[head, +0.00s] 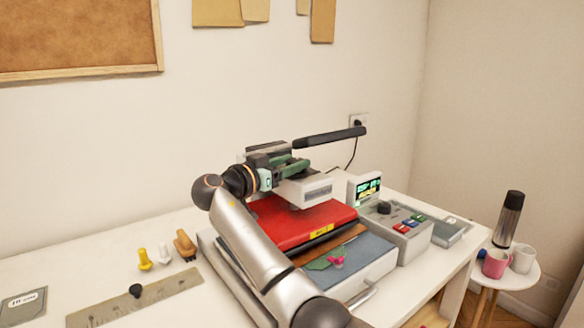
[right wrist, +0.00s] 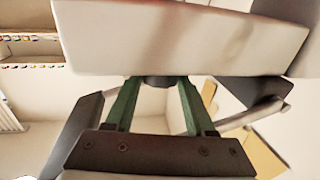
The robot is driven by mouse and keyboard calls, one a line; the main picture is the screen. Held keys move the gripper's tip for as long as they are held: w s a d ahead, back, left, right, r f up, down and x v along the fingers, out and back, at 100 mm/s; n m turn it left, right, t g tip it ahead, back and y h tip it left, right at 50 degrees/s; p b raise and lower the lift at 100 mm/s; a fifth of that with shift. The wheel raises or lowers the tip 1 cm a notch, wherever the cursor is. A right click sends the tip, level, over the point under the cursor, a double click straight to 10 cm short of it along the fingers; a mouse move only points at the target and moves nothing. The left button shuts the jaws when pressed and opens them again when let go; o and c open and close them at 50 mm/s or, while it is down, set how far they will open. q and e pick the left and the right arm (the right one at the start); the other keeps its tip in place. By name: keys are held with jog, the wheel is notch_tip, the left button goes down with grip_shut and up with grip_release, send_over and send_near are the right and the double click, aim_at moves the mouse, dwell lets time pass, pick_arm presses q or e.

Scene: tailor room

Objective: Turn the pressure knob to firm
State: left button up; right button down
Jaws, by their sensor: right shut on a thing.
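The heat press has a red upper plate (head: 300,222) and a pale head block (head: 304,190) above it. My right gripper (head: 298,165), with green fingers, reaches in from the left at the top of this block. In the right wrist view, its two green fingers (right wrist: 158,88) close on a dark round knob (right wrist: 160,82) beside the pale block (right wrist: 180,35). I take this to be the pressure knob; in the head view the gripper mostly hides it. Its setting marks are not visible. My left gripper is not in view.
A black handle bar (head: 330,138) extends just above and right of my gripper. A control box (head: 405,232) with a dark dial, coloured buttons and a lit display (head: 368,188) stands to the right.

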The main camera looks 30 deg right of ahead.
jog(key=shift+w+r+m+g+h, duration=0.15)
jog(key=shift+m+g+h, duration=0.15)
jog(key=shift+m+g, duration=1)
jog(key=shift+c, duration=1.3)
grip_release()
jog(key=shift+n+g, duration=0.3)
